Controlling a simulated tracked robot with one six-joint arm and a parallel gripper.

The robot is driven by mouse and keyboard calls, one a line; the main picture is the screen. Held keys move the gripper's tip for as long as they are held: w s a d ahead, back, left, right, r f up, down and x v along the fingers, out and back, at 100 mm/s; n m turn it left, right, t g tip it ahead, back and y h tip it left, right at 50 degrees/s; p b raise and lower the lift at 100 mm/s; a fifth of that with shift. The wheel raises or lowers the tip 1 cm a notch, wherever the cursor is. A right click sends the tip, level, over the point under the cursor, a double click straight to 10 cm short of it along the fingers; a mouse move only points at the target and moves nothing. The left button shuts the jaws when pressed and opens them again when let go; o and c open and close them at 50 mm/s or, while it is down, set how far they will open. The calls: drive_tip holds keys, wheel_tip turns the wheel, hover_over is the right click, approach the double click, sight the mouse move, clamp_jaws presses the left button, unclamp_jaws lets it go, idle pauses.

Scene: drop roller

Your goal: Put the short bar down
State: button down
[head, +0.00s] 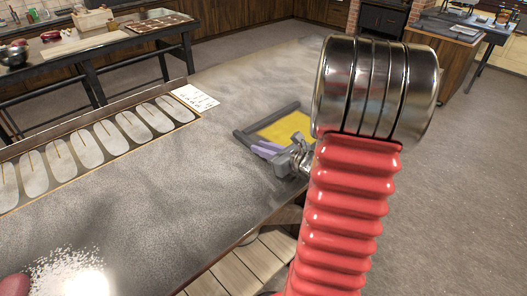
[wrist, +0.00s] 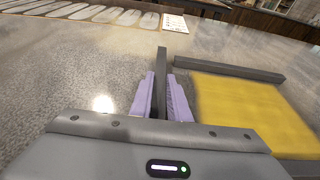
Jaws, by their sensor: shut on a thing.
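My gripper (wrist: 161,76) has two lavender fingers and is shut on a dark grey bar (wrist: 161,58), which I take to be the short bar. The bar points away from me, its far end sticking out past the fingertips. In the head view my gripper (head: 264,149) is low over the worktop, at the left side of a yellow square (head: 287,127). The yellow square also shows in the wrist view (wrist: 250,110), right of the fingers. I cannot tell whether the held bar touches the worktop. Its near part is hidden between the fingers.
Another dark grey bar (wrist: 230,66) lies along the yellow square's far edge. A long tray with pale oval shapes (head: 100,137) lies along the worktop's far side, a white card (head: 195,97) at its end. White grains (head: 75,268) lie front left. The middle worktop (head: 170,185) is clear.

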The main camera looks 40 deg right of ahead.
drive_tip(key=shift+f, duration=0.65)
drive_tip(key=shift+f, duration=0.1)
drive_tip(key=c, duration=1.7)
unclamp_jaws()
drive_tip(key=shift+s, duration=0.15)
drive_tip(key=v, duration=1.2)
drive_tip(key=shift+a, duration=0.1)
